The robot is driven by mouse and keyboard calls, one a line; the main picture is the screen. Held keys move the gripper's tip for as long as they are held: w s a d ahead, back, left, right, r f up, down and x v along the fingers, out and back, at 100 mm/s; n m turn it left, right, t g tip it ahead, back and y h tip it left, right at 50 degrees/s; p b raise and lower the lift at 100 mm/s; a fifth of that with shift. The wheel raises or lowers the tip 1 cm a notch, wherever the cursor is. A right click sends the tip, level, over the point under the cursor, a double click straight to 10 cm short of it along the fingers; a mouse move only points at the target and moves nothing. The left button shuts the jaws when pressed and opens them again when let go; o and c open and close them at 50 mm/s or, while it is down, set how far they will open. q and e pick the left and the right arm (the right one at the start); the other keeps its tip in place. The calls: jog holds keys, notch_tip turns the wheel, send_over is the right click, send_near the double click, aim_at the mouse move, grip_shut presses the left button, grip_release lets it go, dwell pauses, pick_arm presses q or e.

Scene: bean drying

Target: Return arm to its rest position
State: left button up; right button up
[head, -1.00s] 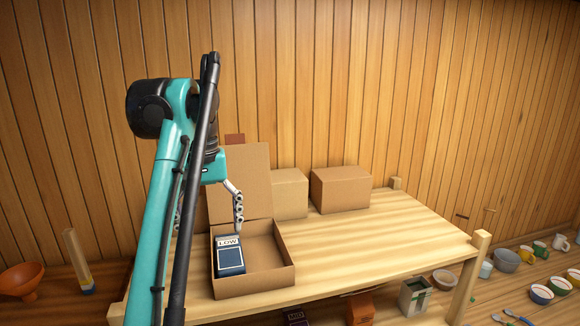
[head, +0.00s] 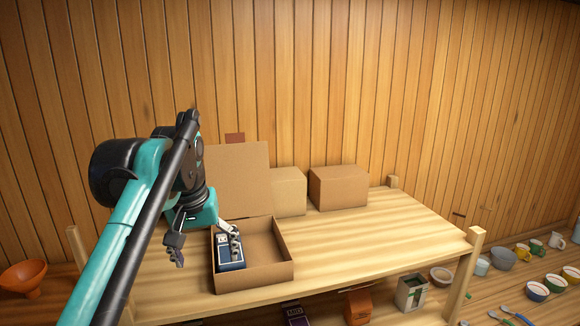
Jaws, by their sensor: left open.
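My left gripper (head: 208,256) is open, its two fingers spread wide at the left end of an open cardboard box (head: 270,280). One finger hangs outside the box's left wall. The other overlaps a dark blue packet (head: 231,257) in the box and partly covers its pale label. I cannot tell whether that finger touches the packet. The packet leans in the left part of the box, and the right part is empty. My right gripper is not in view.
The box stands on a wooden table (head: 400,232) with its lid raised. Two closed cartons (head: 338,188) (head: 290,192) stand behind it. The table's right half is clear. Corner posts (head: 470,250) rise at its edges. Bowls (head: 502,259), mugs and packets lie lower down; an orange funnel (head: 22,278) is at left.

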pick_arm(q)
jog(key=s+f+m+t, duration=0.1)
jog(key=s+f, duration=0.4)
jog(key=f, duration=0.4)
jog(key=s+a+f+t, duration=0.1)
jog(key=s+f+t, duration=0.1)
jog(key=s+f, duration=0.5)
jog(key=s+f+m+t, duration=0.1)
jog(key=s+f, duration=0.2)
jog(key=f, duration=0.8)
notch_tip(320, 180, down, 36)
jog(key=b, duration=3.6)
jog(key=shift+t, duration=0.3)
